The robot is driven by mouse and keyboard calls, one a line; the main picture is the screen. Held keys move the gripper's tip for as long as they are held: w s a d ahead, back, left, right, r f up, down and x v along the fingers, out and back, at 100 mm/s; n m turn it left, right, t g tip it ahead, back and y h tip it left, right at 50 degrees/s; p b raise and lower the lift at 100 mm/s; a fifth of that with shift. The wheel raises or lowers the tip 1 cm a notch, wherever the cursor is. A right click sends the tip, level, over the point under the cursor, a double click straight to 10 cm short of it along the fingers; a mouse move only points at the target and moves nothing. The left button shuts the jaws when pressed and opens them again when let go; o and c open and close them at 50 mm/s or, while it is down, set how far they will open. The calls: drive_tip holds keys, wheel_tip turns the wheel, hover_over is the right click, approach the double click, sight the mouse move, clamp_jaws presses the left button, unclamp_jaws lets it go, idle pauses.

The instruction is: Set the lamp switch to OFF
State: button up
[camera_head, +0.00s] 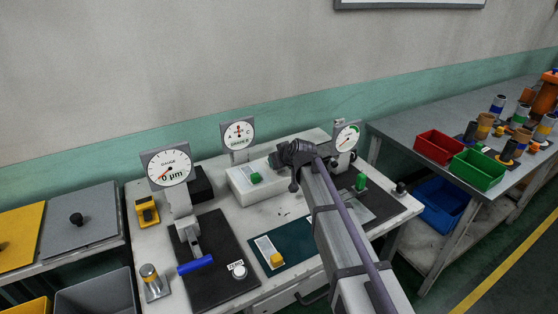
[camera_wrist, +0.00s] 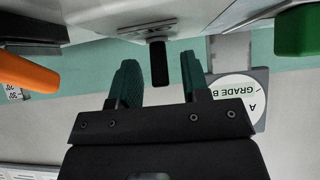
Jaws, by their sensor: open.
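My gripper (camera_wrist: 161,80) is open, with the two dark green fingers apart and nothing held. In the head view my gripper (camera_head: 280,158) is at the back of the white bench, at the right end of a white box (camera_head: 243,187) with a green button (camera_head: 256,178). My arm hides the lever there. I cannot tell whether a finger touches it.
A grade dial (camera_wrist: 238,92) and a green block (camera_wrist: 297,31) are to the right in the wrist view; an orange part (camera_wrist: 27,73) is at left. In the head view a gauge (camera_head: 168,170) stands left and another dial (camera_head: 346,138) stands right, close to my gripper.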

drive_tip(key=p+v, duration=0.6)
drive_tip(key=v, duration=0.4)
drive_tip(key=shift+s+d+r+p, duration=0.15)
drive_tip(key=shift+s+r+p, duration=0.1)
drive_tip(key=shift+p, duration=0.15)
